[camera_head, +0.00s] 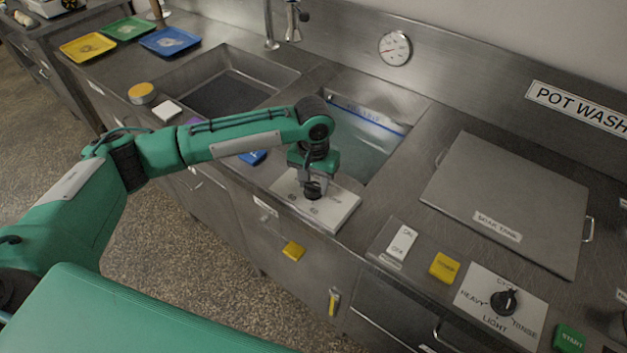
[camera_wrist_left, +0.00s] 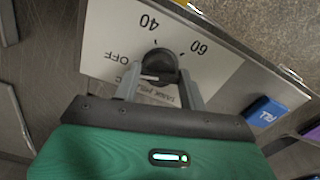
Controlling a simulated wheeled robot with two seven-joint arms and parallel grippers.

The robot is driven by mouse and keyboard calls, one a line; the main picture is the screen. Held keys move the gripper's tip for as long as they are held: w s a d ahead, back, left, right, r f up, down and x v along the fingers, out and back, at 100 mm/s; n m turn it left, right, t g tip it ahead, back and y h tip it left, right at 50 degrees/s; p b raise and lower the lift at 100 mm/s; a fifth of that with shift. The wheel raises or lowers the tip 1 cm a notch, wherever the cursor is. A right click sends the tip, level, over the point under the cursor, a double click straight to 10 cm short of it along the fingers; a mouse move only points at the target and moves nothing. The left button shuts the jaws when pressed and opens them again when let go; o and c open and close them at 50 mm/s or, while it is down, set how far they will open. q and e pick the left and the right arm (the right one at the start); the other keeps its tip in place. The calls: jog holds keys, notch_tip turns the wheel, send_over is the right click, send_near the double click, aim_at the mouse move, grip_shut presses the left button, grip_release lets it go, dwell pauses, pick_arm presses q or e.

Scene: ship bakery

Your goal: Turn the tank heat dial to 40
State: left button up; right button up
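The tank heat dial (camera_wrist_left: 160,62) is a round black knob on a pale plate (camera_head: 345,207) at the front edge of the sink counter. In the left wrist view the plate's marks read OFF, 40 and 60, seen upside down. I cannot clearly tell which mark the knob points at. My left gripper (camera_head: 313,184) is right above the dial in the head view. In the left wrist view its two grey fingers (camera_wrist_left: 161,85) stand apart at either side of the knob's near part. I cannot tell whether they touch it. My right gripper is not in view.
A water-filled sink (camera_head: 365,135) lies behind the plate, with a round gauge (camera_head: 395,48) on the wall. To the right are an ON/OFF switch (camera_head: 401,243), a yellow button (camera_head: 444,267), a cycle dial (camera_head: 504,301) and a soak tank lid (camera_head: 505,200).

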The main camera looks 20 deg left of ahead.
pick_arm(q)
jog(key=shift+r+p, duration=0.1)
jog(key=shift+p, duration=0.2)
jog(key=shift+r+m+p, duration=0.1)
jog(key=shift+m+p, duration=0.4)
jog(key=shift+p, duration=0.05)
jog(key=m+p, duration=0.8)
jog(key=shift+m, duration=0.3)
jog(key=shift+m+p, duration=0.9)
jog(key=shift+m, duration=1.2)
jog(key=o, duration=1)
